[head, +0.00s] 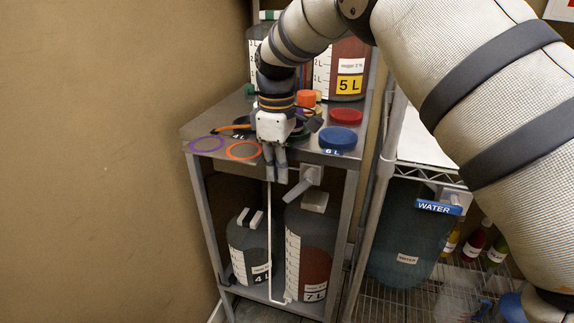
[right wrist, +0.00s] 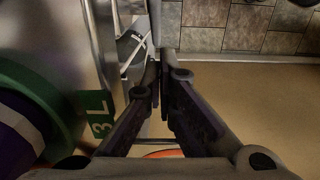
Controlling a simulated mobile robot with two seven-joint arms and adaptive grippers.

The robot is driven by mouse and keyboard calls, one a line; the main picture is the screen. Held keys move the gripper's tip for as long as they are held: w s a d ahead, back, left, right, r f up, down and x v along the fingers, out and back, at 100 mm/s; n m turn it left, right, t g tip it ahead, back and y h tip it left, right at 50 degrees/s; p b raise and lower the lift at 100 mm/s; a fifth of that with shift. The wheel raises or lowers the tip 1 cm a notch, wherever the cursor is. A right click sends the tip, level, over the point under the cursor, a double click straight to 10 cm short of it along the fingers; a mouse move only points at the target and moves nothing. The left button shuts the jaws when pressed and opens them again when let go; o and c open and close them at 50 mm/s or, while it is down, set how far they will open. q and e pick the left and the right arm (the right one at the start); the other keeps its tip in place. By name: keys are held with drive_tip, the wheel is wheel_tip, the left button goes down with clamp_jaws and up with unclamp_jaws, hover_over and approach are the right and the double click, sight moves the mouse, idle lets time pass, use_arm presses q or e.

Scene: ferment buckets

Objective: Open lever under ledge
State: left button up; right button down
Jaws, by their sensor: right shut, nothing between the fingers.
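The lever (head: 299,190) is a grey handle on a small square plate (head: 312,174), under the front ledge of the metal table (head: 309,154). It slants down and to the left from the plate. My right gripper (head: 276,178) points down in front of the ledge, just left of the lever. Its fingers are shut and empty; they also show closed together in the right wrist view (right wrist: 161,78). I cannot tell from the head view whether the fingertips touch the lever. I cannot make out the lever surely in the right wrist view. My left gripper is not in view.
Coloured rings and lids, including a blue lid (head: 338,138), lie on the tabletop. Jugs marked 4 L (head: 250,250) and 7 L (head: 315,265) stand on the shelf below, with a thin white tube in front. A wire rack with a water container (head: 409,235) stands right.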

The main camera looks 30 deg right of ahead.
drive_tip(key=shift+s, duration=0.15)
drive_tip(key=shift+r, duration=0.75)
wheel_tip(320, 180, up, 12)
idle(0.4)
idle(0.3)
